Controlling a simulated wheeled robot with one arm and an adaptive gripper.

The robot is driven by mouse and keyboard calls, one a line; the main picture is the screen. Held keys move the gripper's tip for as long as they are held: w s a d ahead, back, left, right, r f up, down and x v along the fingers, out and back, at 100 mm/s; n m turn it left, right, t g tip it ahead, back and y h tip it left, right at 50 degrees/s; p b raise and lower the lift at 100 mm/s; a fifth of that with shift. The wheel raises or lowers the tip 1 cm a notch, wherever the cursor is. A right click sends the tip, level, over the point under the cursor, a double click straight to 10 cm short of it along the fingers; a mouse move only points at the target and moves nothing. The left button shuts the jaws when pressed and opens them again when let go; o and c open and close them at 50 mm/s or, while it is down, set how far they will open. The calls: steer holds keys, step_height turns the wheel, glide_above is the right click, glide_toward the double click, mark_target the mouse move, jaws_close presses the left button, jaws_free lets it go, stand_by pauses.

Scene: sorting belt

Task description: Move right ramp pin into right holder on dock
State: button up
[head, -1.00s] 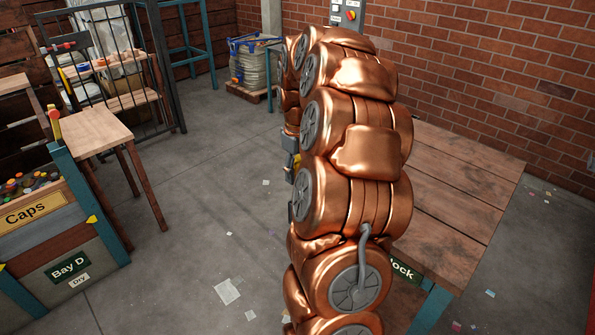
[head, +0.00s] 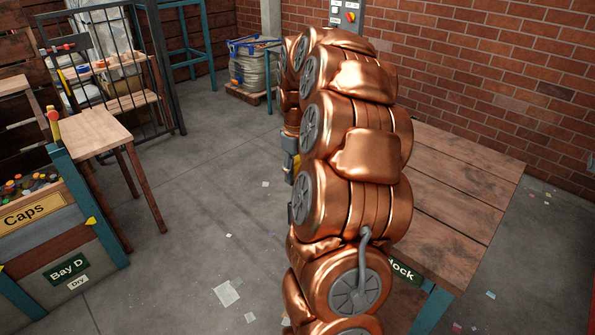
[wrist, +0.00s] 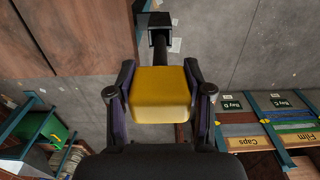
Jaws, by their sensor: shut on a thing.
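A yellow block-shaped piece (wrist: 160,90), apparently the grip of the ramp pin, is held between the two fingers of my gripper (wrist: 159,84) in the wrist view. A dark piece with a square black end (wrist: 160,22) shows beyond it; I cannot tell whether it is part of the pin or a separate thing. In the head view a small yellow part (head: 296,166) shows at the left edge of my arm, which hides most of my gripper. The dock (head: 455,185) is the wooden table at the right, its sign partly covered. I cannot make out the right holder.
The Caps bin (head: 60,235) marked Bay D stands at the left. A small wooden table (head: 90,130) is behind it. The floor between bin and dock is open, with paper scraps.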

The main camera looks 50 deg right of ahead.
mark_target(297, 160)
steer(key=shift+f, duration=0.15)
steer(key=shift+f+b, duration=2.05)
steer(key=shift+f, duration=1.95)
steer(key=o, duration=1.5)
step_height(297, 160, up, 12)
steer(key=shift+f, duration=0.1)
steer(key=shift+a, duration=0.1)
